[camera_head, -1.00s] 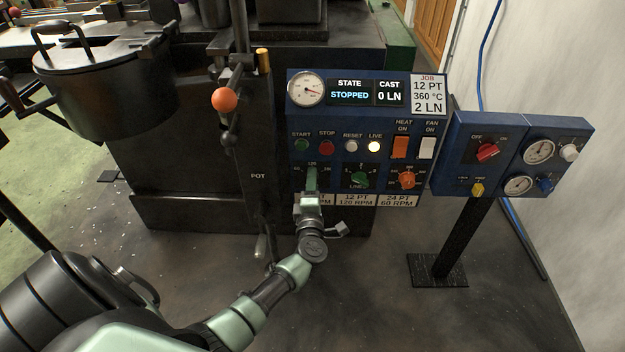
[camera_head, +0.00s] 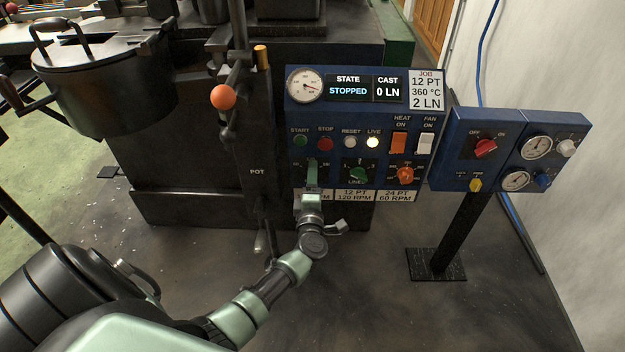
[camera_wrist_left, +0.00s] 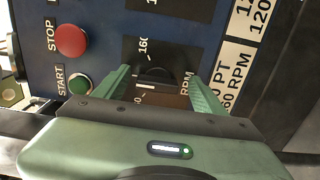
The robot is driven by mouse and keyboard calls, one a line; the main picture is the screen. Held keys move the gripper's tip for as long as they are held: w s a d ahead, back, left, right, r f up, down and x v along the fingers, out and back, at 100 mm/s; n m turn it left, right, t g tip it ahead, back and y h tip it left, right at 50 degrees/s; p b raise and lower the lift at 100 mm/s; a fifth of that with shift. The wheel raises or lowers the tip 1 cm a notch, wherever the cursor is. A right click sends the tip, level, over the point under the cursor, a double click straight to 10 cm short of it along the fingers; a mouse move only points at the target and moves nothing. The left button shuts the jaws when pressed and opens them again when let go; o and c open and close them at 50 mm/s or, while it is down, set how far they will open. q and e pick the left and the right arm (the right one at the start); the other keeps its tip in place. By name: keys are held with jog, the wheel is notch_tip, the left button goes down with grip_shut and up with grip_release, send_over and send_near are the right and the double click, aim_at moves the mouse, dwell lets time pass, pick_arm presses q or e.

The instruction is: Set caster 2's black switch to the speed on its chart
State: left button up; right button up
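The blue caster panel (camera_head: 297,172) faces me, with its chart strip (camera_head: 355,195) along the bottom reading 12 PT 120 RPM and 24 PT 60 RPM; its left cell is partly covered. The job card (camera_head: 426,90) reads 12 PT, 360 °C, 2 LN. My left gripper (camera_head: 312,170) is at the lower left dial and hides the switch in the head view. In the left wrist view the black switch (camera_wrist_left: 155,75) sits between the two parted green fingers (camera_wrist_left: 158,92), with gaps seeming to show beside it. Its pointing direction is unclear. My right gripper is not in view.
Beside the dial are a green LINES knob (camera_head: 357,174) and an orange knob (camera_head: 405,175). Above are the START (camera_head: 300,141) and STOP (camera_head: 325,143) buttons. An orange-ball lever (camera_head: 222,97) stands left. A second blue panel (camera_head: 452,150) stands right on a post.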

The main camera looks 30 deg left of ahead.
pick_arm(q)
jog(key=p+v, duration=0.1)
jog(key=v, duration=0.6)
jog(key=shift+s+d, duration=0.2)
jog(key=shift+s, duration=0.15)
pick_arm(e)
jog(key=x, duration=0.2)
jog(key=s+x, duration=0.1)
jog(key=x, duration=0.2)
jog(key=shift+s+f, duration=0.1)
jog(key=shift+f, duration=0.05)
pick_arm(q)
jog(key=shift+d, duration=0.1)
